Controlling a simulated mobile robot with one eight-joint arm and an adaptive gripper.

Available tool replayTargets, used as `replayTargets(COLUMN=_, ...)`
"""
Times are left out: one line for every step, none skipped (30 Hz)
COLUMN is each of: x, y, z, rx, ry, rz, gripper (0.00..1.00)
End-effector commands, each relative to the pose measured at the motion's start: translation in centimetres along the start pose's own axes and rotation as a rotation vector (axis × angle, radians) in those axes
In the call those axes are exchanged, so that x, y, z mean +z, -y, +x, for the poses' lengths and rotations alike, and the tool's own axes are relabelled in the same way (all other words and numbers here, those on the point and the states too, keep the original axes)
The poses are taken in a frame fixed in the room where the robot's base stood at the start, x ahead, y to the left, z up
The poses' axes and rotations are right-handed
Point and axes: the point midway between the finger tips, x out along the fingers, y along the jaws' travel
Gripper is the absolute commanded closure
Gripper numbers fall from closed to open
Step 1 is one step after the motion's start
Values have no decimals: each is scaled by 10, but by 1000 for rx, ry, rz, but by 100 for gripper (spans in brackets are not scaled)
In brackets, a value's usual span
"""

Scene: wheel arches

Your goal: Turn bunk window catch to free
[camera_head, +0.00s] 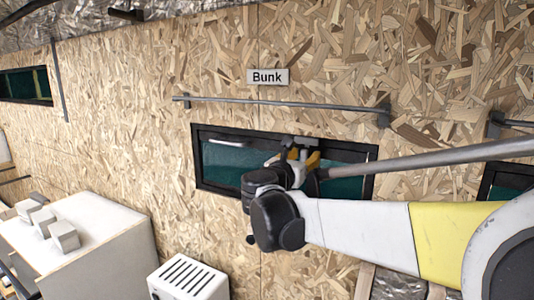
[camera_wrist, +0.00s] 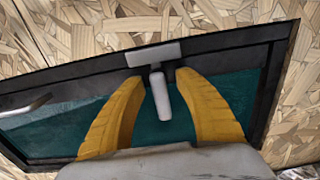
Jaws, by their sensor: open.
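The bunk window (camera_head: 222,158) is a dark-framed teal pane in the chipboard wall, under the "Bunk" label (camera_head: 267,77). Its catch (camera_wrist: 160,92) is a grey handle hanging from a flat plate (camera_wrist: 153,54) on the window's top frame. In the wrist view the handle points down, slightly tilted. My gripper (camera_wrist: 158,82) is open, with one yellow finger on each side of the handle and visible gaps between. In the head view my gripper (camera_head: 301,158) is in front of the window and hides most of the catch.
A grey rail (camera_head: 283,105) runs along the wall above the window. A grey bar (camera_wrist: 27,106) lies across the window's left part in the wrist view. A white cabinet (camera_head: 100,240) with small blocks and a white vented box (camera_head: 188,280) stand below left.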

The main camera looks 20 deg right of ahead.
Motion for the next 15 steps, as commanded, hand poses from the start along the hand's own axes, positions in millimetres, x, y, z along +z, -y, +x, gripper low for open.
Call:
replayTargets(x=0, y=0, z=1, rx=0, ry=0, rz=0, gripper=60)
replayTargets(x=0, y=0, z=2, rx=0, ry=0, rz=0, gripper=60)
replayTargets(x=0, y=0, z=2, rx=1, ry=0, rz=0, gripper=60)
replayTargets(x=0, y=0, z=2, rx=1, ry=0, rz=0, gripper=60)
replayTargets(x=0, y=0, z=1, rx=1, ry=0, rz=0, gripper=60)
replayTargets(x=0, y=0, z=1, rx=1, ry=0, rz=0, gripper=60)
replayTargets(x=0, y=0, z=1, rx=1, ry=0, rz=0, gripper=60)
replayTargets(x=0, y=0, z=1, rx=1, ry=0, rz=0, gripper=61)
replayTargets(x=0, y=0, z=1, rx=0, ry=0, rz=0, gripper=74)
replayTargets(x=0, y=0, z=1, rx=0, ry=0, rz=0, gripper=83)
replayTargets(x=0, y=0, z=1, rx=0, ry=0, rz=0, gripper=92)
replayTargets(x=0, y=0, z=1, rx=0, ry=0, rz=0, gripper=100)
replayTargets(x=0, y=0, z=1, rx=0, ry=0, rz=0, gripper=100)
replayTargets(x=0, y=0, z=1, rx=0, ry=0, rz=0, gripper=100)
replayTargets(x=0, y=0, z=1, rx=0, ry=0, rz=0, gripper=100)
